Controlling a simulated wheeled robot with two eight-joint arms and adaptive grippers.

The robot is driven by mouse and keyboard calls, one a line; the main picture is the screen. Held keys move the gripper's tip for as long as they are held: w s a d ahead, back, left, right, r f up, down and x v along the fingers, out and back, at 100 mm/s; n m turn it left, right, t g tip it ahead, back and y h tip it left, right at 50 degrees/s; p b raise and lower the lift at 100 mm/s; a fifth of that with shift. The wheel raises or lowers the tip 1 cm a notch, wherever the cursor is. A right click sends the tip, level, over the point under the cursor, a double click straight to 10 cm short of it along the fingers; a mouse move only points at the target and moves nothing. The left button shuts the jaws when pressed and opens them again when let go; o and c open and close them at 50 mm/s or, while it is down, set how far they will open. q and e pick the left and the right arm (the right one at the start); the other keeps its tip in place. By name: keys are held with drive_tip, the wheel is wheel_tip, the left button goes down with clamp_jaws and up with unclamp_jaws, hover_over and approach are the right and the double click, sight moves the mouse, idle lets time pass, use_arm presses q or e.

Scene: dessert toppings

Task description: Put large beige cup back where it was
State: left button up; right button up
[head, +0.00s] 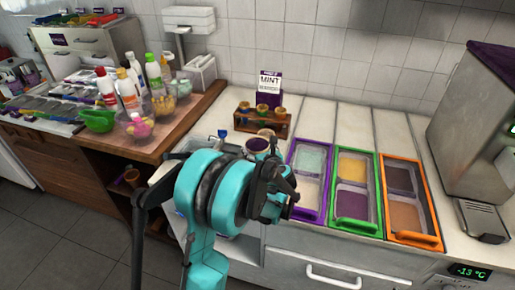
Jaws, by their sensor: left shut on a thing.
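My left gripper (266,165) is over the front of the white counter, left of the coloured tubs. It is shut on a cup (250,147) with a pale rim and dark purple contents, which I take to be the large beige cup. Only the cup's top shows above the dark fingers; my teal wrist and the gripper hide its lower part. I cannot tell whether the cup touches the counter. My right gripper is not in view.
Purple, green and orange framed tubs (429,241) stand to the right. Bottles (106,88) and bowls crowd the wooden counter at left. A steel machine (478,125) stands far right.

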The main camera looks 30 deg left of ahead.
use_arm(q)
drive_tip(key=o, duration=1.9)
